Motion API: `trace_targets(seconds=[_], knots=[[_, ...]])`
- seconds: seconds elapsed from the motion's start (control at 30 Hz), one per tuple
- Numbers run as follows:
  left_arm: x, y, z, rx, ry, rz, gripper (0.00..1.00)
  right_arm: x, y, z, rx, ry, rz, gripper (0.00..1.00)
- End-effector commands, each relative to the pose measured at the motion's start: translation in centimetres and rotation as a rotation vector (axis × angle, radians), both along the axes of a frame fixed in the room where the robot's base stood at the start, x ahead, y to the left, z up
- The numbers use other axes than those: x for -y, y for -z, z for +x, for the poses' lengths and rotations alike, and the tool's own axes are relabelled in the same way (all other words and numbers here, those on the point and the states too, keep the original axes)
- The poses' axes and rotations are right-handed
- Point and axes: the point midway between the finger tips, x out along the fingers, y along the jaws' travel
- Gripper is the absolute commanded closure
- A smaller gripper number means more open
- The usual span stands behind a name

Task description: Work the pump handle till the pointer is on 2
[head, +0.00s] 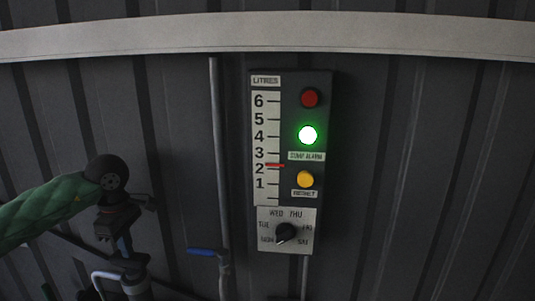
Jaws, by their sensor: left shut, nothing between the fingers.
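The litres gauge (266,140) is a white scale numbered 1 to 6 on a dark wall panel. Its red pointer (275,166) is at the 2 mark, or a hair above it. My left gripper (124,243), at the end of a green-sleeved arm, points down at the lower left. It is shut with nothing held. Just below it is a grey upright cylinder (136,287), which looks like the pump. A pale bent bar (104,277) beside it may be the pump handle; the gripper covers part of this area. My right gripper is not in view.
The panel has a red lamp (310,98), a lit green lamp (308,135), an amber button (305,179) and a black day dial (286,232). A blue lever (203,252) sits on a vertical pipe (217,150). The wall right of the panel is clear.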

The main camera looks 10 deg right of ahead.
Motion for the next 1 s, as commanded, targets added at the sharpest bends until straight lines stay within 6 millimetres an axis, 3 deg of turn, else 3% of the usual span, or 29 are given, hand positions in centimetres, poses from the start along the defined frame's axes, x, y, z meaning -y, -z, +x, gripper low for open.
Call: trace_targets(seconds=[0.17, 1.0], knots=[[0.1, -0.1, -0.1, -0.003, 0.002, 0.000, 1.00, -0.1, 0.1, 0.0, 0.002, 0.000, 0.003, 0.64], [0.1, -8.3, 0.0, -0.001, 0.001, -0.001, 1.00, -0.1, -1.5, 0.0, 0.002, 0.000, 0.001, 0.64]])
